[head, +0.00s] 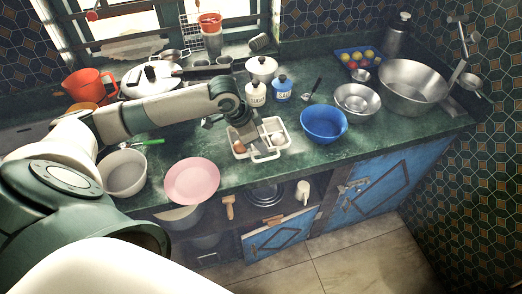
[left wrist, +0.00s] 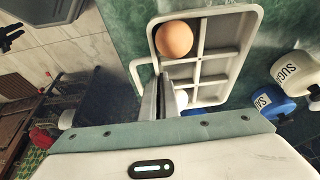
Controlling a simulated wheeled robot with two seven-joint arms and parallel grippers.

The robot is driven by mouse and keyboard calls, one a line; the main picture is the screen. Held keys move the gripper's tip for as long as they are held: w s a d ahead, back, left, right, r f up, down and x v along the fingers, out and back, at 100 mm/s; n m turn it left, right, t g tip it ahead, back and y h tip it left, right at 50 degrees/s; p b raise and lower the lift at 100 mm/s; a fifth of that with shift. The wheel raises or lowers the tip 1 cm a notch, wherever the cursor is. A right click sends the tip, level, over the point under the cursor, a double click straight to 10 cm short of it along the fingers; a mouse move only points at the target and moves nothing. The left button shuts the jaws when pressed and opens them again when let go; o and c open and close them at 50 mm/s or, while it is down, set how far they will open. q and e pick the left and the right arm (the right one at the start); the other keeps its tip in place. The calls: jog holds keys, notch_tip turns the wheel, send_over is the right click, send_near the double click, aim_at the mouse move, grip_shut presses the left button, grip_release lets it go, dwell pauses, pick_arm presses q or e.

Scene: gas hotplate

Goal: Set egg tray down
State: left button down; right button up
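The white egg tray (head: 268,155) is at the front of the green counter, with divided compartments and a side handle. In the left wrist view the tray (left wrist: 252,48) holds a brown egg (left wrist: 174,39) in a corner compartment and a white egg (left wrist: 181,97), partly hidden by my fingers. My left gripper (head: 251,145) reaches down to the tray from above. In the left wrist view its fingers (left wrist: 164,97) are close together on the tray's handle side. I cannot tell whether the tray touches the counter. My right gripper is not in view.
A blue bowl (head: 323,125) stands right of the tray, a pink plate (head: 192,181) to its left. White sugar (head: 256,94) and blue salt (head: 282,89) jars stand behind it. The counter's front edge is close, with open shelves below. Some bare counter lies around the tray.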

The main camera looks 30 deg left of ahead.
pick_arm(q)
notch_tip(320, 180, down, 2)
jog(key=shift+p, duration=0.35)
jog(key=shift+f, duration=0.4)
jog(key=c, duration=2)
grip_release()
jog(key=shift+f, duration=0.15)
